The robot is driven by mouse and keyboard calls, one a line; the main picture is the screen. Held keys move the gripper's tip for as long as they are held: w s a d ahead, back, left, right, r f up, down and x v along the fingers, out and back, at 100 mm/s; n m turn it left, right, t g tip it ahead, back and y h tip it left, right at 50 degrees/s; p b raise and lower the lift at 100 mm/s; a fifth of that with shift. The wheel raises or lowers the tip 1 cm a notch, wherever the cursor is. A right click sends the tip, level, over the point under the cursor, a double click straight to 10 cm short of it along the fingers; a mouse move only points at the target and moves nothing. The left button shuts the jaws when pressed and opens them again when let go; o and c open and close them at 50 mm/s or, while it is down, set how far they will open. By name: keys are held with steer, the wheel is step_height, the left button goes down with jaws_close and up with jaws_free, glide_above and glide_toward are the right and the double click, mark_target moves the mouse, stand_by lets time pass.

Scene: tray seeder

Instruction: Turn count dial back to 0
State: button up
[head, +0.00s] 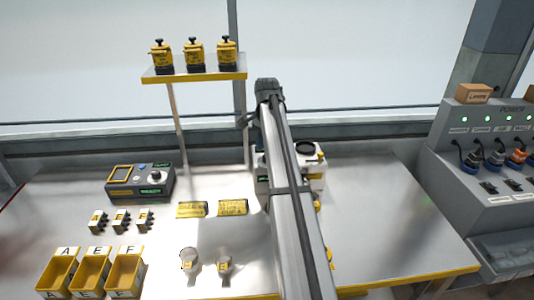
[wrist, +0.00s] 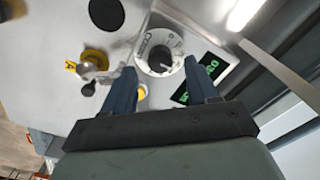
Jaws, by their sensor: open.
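In the wrist view, the count dial (wrist: 160,61) is a dark round knob on a white scale ring with lettering at its edge. My gripper (wrist: 160,66) is open, with one finger on each side of the dial. I cannot tell whether the fingers touch the knob. A green-digit display (wrist: 206,67) is beside the dial, partly behind the right finger; its digits are tilted and hard to read. In the head view, the white seeder machine (head: 312,176) stands on the bench, partly behind my arm, which hides the dial and my gripper there.
A control box with a knob (head: 140,181) stands at the left of the bench. Yellow bins (head: 93,270) line the front left. A shelf (head: 195,77) holds yellow canisters. A power panel (head: 490,155) is at the right. The bench right of the machine is clear.

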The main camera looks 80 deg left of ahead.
steer(key=shift+f, duration=1.35)
steer(key=shift+c, duration=0.2)
steer(key=c, duration=1)
